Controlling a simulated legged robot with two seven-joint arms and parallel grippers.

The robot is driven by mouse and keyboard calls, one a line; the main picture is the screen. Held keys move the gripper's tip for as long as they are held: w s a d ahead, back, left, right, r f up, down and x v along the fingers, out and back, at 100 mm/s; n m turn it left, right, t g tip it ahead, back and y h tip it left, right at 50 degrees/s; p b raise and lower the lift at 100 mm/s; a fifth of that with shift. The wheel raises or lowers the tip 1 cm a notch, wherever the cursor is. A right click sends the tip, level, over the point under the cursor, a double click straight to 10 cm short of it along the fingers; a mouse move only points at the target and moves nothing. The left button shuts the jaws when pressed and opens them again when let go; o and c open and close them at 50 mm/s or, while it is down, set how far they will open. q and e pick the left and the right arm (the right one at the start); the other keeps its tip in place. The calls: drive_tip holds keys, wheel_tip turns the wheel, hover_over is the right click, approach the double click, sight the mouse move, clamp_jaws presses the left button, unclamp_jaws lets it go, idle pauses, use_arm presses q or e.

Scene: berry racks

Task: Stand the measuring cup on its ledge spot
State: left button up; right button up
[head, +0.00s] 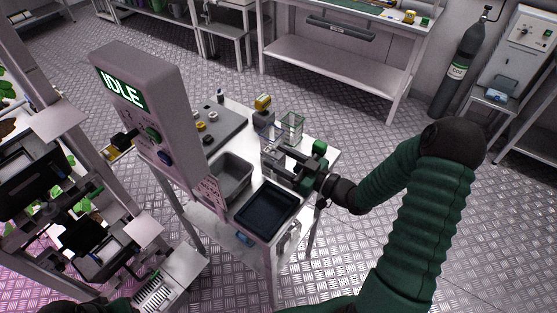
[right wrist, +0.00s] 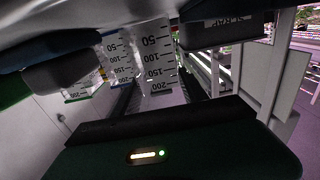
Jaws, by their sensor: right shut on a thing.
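My right gripper (head: 277,158) reaches in from the right over the small table. It is shut on a clear measuring cup (head: 268,161), partly hidden by the fingers. In the right wrist view the nearest clear cup (right wrist: 155,58) has black marks from 50 to 200 and sits between the fingers. More clear graduated cups (right wrist: 115,58) show beside it. In the head view another clear vessel (head: 292,127) stands just behind the gripper. I cannot tell the ledge spot apart from the table top. My left gripper is not clearly in view.
On the table (head: 328,158) are a dark tray (head: 267,209), a grey bin (head: 233,180) and a grey plate (head: 222,132) with small knobs. A tall panel reading IDLE (head: 150,100) stands at the left. A bin labelled SCRAP (right wrist: 219,32) shows in the wrist view.

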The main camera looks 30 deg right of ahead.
drive_tip(key=shift+a+r, duration=0.15)
drive_tip(key=shift+a, duration=0.1)
wheel_tip(320, 180, up, 3)
drive_tip(key=shift+a+r+p, duration=0.1)
drive_tip(key=shift+r+p, duration=0.1)
drive_tip(key=shift+p, duration=0.15)
drive_tip(key=s+a+r+p, duration=0.1)
drive_tip(key=s+a+p, duration=0.2)
drive_tip(key=s+p, duration=1.05)
drive_tip(key=w+a+r+m+h+b, duration=0.1)
drive_tip(key=w+a+r+m+h, duration=0.1)
drive_tip(key=w, duration=0.5)
drive_tip(key=w+a+r+m+t+h+b, duration=0.1)
drive_tip(key=w+a+r+m+h+b, duration=0.1)
drive_tip(key=w+a, duration=0.4)
drive_tip(key=w+r+h, duration=0.1)
drive_tip(key=h, duration=0.1)
drive_tip(key=shift+w+a+h, duration=0.25)
drive_tip(key=shift+w+h, duration=0.15)
drive_tip(key=shift+d, duration=0.15)
